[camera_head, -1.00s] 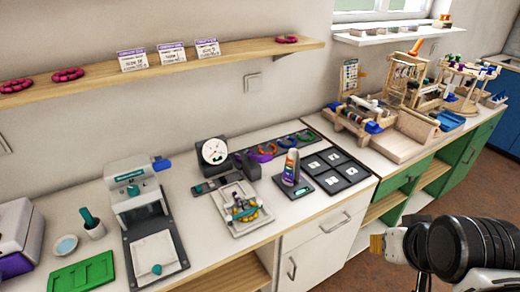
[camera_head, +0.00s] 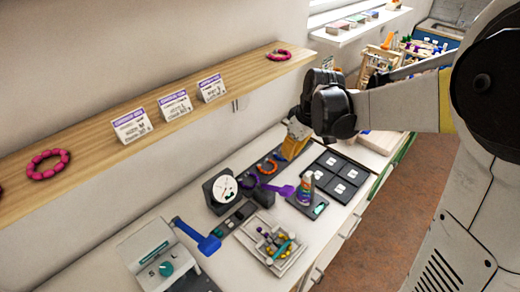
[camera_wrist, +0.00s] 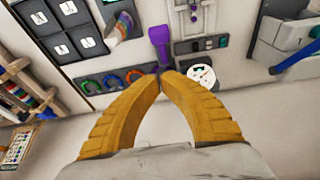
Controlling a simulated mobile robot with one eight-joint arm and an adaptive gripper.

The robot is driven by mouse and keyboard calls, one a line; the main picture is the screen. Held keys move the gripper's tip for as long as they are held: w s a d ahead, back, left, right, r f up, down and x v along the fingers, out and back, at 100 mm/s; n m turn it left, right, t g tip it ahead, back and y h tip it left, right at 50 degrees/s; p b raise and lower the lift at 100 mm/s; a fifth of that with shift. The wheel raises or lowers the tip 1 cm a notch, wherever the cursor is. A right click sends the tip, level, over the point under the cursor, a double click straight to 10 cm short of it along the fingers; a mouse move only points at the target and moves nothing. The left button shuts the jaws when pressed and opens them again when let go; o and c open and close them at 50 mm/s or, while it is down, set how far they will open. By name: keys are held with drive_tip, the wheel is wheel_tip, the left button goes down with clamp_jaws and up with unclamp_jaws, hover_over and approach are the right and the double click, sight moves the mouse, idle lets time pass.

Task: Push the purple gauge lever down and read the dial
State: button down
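The dial gauge (camera_head: 222,187) stands on the white bench, with a round white face in a dark housing; its face also shows in the wrist view (camera_wrist: 203,73). The purple lever (camera_head: 284,190) has a broad paddle end and sticks out right of the gauge; in the wrist view the purple lever (camera_wrist: 160,40) lies just beyond my fingertips. My gripper (camera_head: 290,152) has yellow fingers and is above the back of the bench, behind the lever. In the wrist view my gripper (camera_wrist: 162,72) has its fingertips together, with nothing seen between them. I cannot tell whether it touches the lever.
A blue lever (camera_head: 203,240) belongs to the press at left. A bead tray (camera_head: 268,245), a bottle (camera_head: 306,185) and a dark board with white cards (camera_head: 335,175) stand close by. A wooden shelf (camera_head: 90,135) overhangs the bench.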

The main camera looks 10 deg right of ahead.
drive_tip(key=b, duration=0.3)
hover_over(285, 186)
drive_tip(key=w+a, duration=0.1)
drive_tip(key=w, duration=0.1)
drive_tip(key=f, duration=1)
drive_tip(key=shift+s+a, duration=0.15)
drive_tip(key=shift+s, duration=0.05)
drive_tip(key=f, duration=0.1)
drive_tip(key=s+d+f, duration=0.1)
drive_tip(key=shift+s+f+b, duration=0.2)
drive_tip(key=shift+f+b, duration=0.1)
drive_tip(key=shift+b, duration=0.1)
drive_tip(key=shift+s+d+f, duration=0.1)
drive_tip(key=shift+s+f, duration=0.05)
drive_tip(key=shift+f, duration=0.15)
